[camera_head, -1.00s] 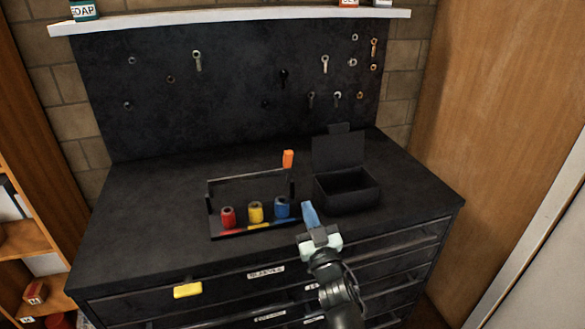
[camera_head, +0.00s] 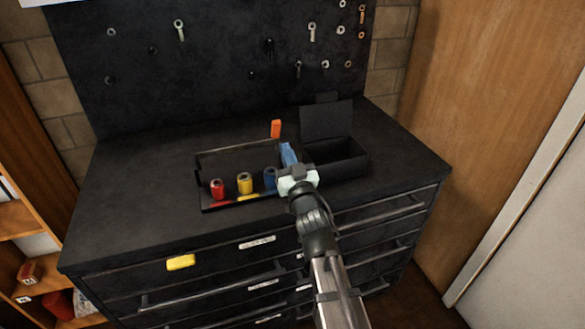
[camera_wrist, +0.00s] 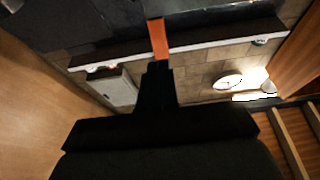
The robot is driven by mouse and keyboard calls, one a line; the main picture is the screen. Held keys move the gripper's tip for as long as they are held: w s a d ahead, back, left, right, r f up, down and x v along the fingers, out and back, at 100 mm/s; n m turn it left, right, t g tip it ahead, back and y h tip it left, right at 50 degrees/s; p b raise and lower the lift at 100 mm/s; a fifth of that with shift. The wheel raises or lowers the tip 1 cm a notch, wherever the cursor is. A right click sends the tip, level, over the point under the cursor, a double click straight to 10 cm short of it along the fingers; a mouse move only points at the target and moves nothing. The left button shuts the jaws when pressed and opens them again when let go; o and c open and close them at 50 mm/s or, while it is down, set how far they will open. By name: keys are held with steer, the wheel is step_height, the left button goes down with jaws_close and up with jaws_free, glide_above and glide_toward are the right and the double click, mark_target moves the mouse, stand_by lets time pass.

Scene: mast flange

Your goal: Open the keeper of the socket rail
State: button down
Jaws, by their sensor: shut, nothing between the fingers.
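The socket rail (camera_head: 225,206) is a low black rack on the bench top, holding a red socket (camera_head: 217,189), a yellow socket (camera_head: 245,184) and a blue socket (camera_head: 269,178). A thin dark keeper bar (camera_head: 238,147) spans between its end posts, above and behind the sockets. An orange tab (camera_head: 276,128) stands up at its right end. My gripper (camera_head: 287,150) is shut and empty at the rail's right end, just below the tab in the picture. In the wrist view the orange tab (camera_wrist: 158,40) shows just beyond my fingertips (camera_wrist: 157,68); contact cannot be told.
An open black box (camera_head: 335,160) with a raised lid stands close right of my gripper. A pegboard (camera_head: 220,70) with hanging tools rises behind. A yellow piece (camera_head: 181,262) is on the drawer front. The bench top (camera_head: 130,190) left of the rail is clear.

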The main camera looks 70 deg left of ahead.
mark_target(277, 127)
steer(key=shift+x, duration=2.7)
steer(key=x, duration=0.4)
steer(key=shift+a+r, duration=0.2)
steer(key=shift+r, duration=0.1)
steer(key=shift+d, duration=0.1)
steer(key=d, duration=1.4)
steer(key=shift+r, duration=0.2)
